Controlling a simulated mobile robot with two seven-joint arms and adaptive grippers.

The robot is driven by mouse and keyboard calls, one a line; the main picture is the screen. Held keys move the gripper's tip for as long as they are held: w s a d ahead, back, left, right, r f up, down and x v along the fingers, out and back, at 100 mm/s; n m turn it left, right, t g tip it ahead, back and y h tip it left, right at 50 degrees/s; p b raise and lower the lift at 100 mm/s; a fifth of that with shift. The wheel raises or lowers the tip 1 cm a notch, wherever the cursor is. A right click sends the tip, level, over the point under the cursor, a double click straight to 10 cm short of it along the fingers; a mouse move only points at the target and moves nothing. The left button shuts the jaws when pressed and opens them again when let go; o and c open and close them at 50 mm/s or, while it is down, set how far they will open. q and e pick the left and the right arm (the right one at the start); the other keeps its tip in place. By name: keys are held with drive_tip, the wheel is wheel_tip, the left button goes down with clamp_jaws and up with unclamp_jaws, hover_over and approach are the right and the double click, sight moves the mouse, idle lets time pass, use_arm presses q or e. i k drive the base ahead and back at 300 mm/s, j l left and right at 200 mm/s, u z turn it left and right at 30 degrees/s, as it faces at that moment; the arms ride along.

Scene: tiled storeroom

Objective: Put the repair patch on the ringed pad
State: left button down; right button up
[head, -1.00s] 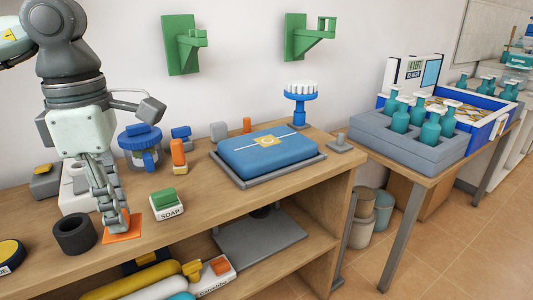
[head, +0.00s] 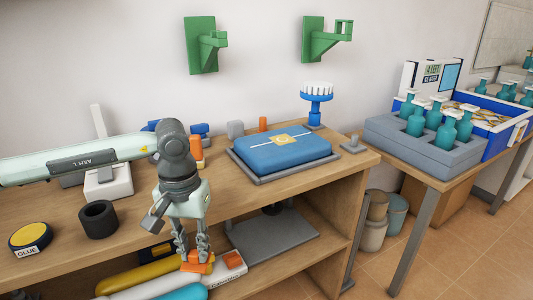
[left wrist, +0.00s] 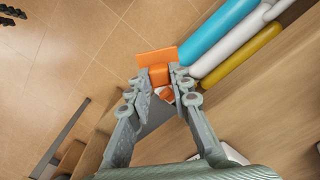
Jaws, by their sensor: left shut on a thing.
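My left gripper (head: 196,258) is shut on the orange repair patch (head: 198,267), held in front of the bench's front edge. In the left wrist view the patch (left wrist: 156,57) is a flat orange square with a grip block between the fingertips (left wrist: 158,78). The blue pad (head: 258,154) lies in a grey tray (head: 272,176) on the bench top, to the right of and behind the gripper. A white line and a yellow square with a small ring-like mark (head: 283,139) are on its top. The patch is apart from the pad. My right gripper is not in view.
A black ring (head: 98,219) and a glue tin (head: 30,236) stand on the bench at left. A blue brush stand (head: 316,104) is behind the tray. Green brackets (head: 203,45) jut from the wall.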

sight(282, 139)
drive_tip(key=i+l+z, duration=0.5)
drive_tip(key=l, duration=0.2)
drive_tip(key=i+l, duration=0.15)
drive_tip(key=l, duration=0.15)
drive_tip(key=i+l, duration=0.35)
drive_tip(key=l, duration=0.2)
drive_tip(key=u, duration=0.05)
